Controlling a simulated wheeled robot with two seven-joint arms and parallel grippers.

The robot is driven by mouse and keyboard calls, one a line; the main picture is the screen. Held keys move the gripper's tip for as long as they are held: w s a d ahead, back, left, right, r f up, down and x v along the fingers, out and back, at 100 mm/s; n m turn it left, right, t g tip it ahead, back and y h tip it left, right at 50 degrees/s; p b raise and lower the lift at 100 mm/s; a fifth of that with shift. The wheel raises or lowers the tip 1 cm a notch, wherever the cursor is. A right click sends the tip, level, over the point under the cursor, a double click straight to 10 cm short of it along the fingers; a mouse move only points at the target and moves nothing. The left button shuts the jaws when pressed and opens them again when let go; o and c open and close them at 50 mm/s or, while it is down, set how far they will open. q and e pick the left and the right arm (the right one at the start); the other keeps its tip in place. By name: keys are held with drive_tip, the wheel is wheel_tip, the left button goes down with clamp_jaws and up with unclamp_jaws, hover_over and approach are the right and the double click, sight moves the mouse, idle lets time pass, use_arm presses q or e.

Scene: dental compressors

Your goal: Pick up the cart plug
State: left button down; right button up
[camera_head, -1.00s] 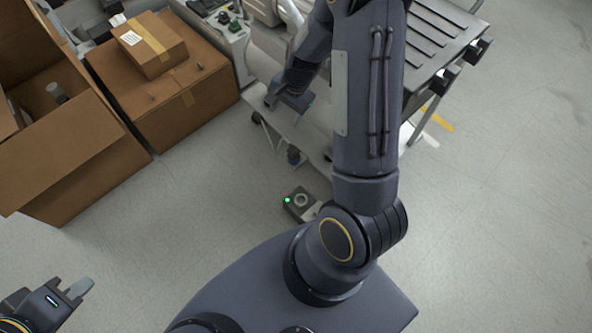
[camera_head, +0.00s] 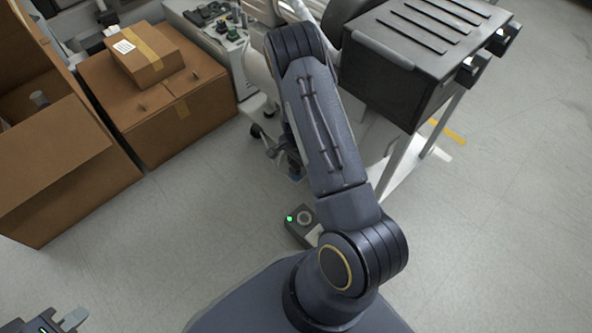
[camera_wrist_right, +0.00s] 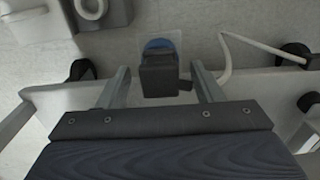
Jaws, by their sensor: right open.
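In the right wrist view, a dark block (camera_wrist_right: 159,76) with a rounded blue part behind it sits between my right gripper's fingers; it looks like the cart plug, though I cannot be sure. My right gripper (camera_wrist_right: 160,86) is open, one finger on each side of the block, with visible gaps. My left gripper (camera_head: 68,320) is at the bottom left corner, partly cut off, far from the cart.
A black-topped cabinet (camera_head: 405,70) stands right of my arm. Cardboard boxes (camera_head: 165,100) stand at left. A grey floor unit with a green light (camera_head: 301,226) lies near my base. A white cable (camera_wrist_right: 226,60) runs right of the block.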

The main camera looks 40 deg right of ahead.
drive_tip(key=shift+f, duration=0.5)
drive_tip(key=shift+r, duration=0.1)
drive_tip(key=c, duration=1.1)
drive_tip(key=shift+r, duration=0.15)
